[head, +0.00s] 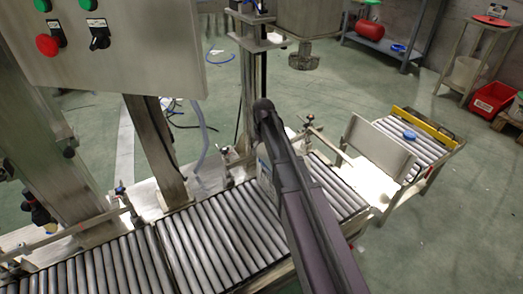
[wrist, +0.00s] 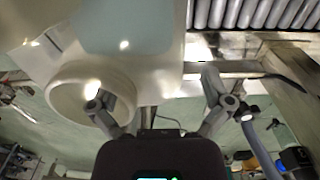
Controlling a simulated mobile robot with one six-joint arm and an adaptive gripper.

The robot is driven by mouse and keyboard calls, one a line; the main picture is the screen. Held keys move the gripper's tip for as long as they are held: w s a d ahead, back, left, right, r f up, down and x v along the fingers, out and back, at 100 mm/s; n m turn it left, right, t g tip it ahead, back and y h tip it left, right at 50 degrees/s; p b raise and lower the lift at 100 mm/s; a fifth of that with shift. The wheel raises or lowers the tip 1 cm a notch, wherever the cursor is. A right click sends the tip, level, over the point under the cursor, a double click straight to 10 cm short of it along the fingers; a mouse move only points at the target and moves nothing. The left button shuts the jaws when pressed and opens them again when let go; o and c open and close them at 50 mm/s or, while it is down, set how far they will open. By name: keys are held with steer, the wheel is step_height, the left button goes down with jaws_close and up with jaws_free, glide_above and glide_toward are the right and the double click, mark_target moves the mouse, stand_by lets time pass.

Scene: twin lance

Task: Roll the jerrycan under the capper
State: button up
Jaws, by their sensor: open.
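The white jerrycan (wrist: 130,45) fills the upper left of the wrist view, very close, with a rounded white neck or spout (wrist: 75,85) bulging towards the camera. My gripper (wrist: 157,92) is open. Its left finger overlaps the rounded white part; its right finger stands apart beside the jerrycan, near a metal rail. Whether the left finger touches cannot be told. In the head view my arm hides most of the jerrycan, leaving a pale strip (head: 264,175) on the rollers; the gripper is hidden there. An upright machine column (head: 250,85), possibly the capper, stands behind.
The roller conveyor (head: 215,240) runs from lower left to right. Guide rails and posts line its far side. A control box (head: 120,45) hangs at upper left. A blue cap (head: 409,135) lies on a separate short roller section at right. Open green floor lies beyond.

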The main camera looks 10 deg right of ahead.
steer(key=shift+f, duration=0.2)
jaws_close()
steer(key=shift+d, duration=0.1)
steer(key=shift+w+d, duration=0.1)
stand_by(0.4)
steer(key=shift+w+d, duration=0.6)
steer(key=shift+d, duration=0.95)
steer(key=shift+w+d, duration=0.65)
steer(key=shift+d, duration=0.95)
steer(key=shift+w+d, duration=0.6)
steer(key=shift+d, duration=0.95)
